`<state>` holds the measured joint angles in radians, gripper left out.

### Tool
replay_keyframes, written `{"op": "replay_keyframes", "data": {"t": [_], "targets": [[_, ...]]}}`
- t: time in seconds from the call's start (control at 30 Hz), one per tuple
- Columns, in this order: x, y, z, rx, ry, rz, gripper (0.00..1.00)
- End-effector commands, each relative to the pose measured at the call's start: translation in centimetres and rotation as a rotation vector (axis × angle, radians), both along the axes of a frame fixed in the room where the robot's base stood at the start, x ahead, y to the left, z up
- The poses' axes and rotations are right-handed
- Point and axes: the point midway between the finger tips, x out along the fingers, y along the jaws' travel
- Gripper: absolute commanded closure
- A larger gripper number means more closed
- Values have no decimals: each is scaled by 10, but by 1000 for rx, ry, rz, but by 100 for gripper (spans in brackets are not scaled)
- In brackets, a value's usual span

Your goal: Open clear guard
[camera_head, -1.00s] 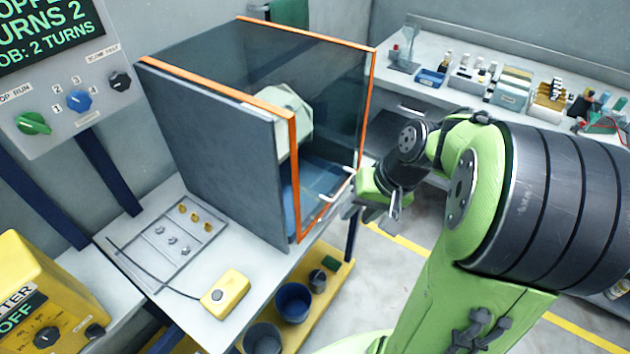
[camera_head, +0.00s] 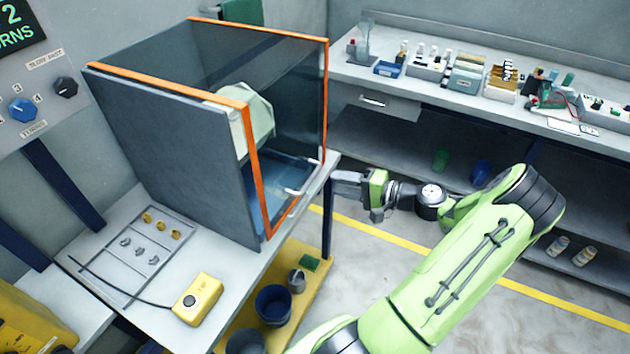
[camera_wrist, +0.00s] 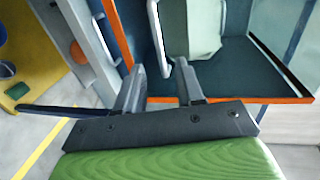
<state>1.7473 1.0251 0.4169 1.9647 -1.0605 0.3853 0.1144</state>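The clear guard (camera_head: 292,105) is a see-through panel edged in orange on the front of a grey box, and it looks closed. A white bar handle (camera_head: 297,191) sticks out near its lower edge. My gripper (camera_head: 338,182) is just right of the handle, pointing at the guard. In the wrist view my gripper (camera_wrist: 160,68) is open, its two dark fingers apart. The handle (camera_wrist: 156,35) shows in line with the gap between the fingertips; I cannot tell whether it lies between them or beyond. A pale green polygonal drum (camera_wrist: 192,28) is behind the guard.
A yellow button box (camera_head: 198,299) and a small-parts tray (camera_head: 110,267) lie on the table left of the guard. Dark buckets (camera_head: 272,304) stand on a yellow shelf below. A cluttered bench (camera_head: 450,95) runs along the back right. The floor around my arm is clear.

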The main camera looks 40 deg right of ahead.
Motion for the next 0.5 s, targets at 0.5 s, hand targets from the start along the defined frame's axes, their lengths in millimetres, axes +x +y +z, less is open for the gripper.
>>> {"op": "replay_keyframes", "data": {"t": [0.5], "targets": [[70,25,-16,0,2,1,63]]}}
